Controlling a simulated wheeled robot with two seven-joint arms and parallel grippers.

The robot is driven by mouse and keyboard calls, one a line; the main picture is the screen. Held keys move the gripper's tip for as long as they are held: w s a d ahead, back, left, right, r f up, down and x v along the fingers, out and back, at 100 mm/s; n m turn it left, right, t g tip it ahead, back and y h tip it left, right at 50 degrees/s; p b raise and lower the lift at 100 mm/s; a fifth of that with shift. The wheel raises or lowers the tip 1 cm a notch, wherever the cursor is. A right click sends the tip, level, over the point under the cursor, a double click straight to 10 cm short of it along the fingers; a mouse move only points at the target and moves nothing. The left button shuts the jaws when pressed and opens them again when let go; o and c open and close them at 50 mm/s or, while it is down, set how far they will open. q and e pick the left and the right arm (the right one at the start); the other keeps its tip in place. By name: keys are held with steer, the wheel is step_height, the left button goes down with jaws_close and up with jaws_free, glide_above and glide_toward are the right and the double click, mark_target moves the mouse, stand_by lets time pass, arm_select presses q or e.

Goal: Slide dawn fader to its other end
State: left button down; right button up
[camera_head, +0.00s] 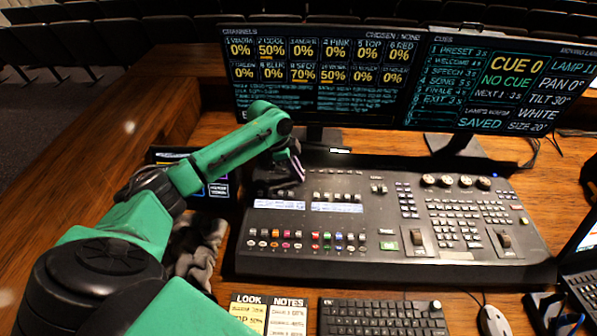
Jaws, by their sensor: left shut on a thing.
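The lighting console (365,253) lies on the wooden desk. My left gripper (291,179) is over its upper left part, pointing down, with the jaws shut. What is between the jaws is hidden by the fingers; it sits where the dawn fader could be, but I can read no fader label. A row of small fader caps (337,196) shows to the right of the gripper. The left arm reaches in from the lower left and covers part of the console's left edge. My right gripper is not in view.
Two monitors (318,75) (495,85) stand behind the console; the left one lists channel percentages. A small dark screen (218,190) is partly behind my arm. A keyboard (380,317), note cards (268,312) and a mouse (492,320) lie in front. A laptop (583,250) is at right.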

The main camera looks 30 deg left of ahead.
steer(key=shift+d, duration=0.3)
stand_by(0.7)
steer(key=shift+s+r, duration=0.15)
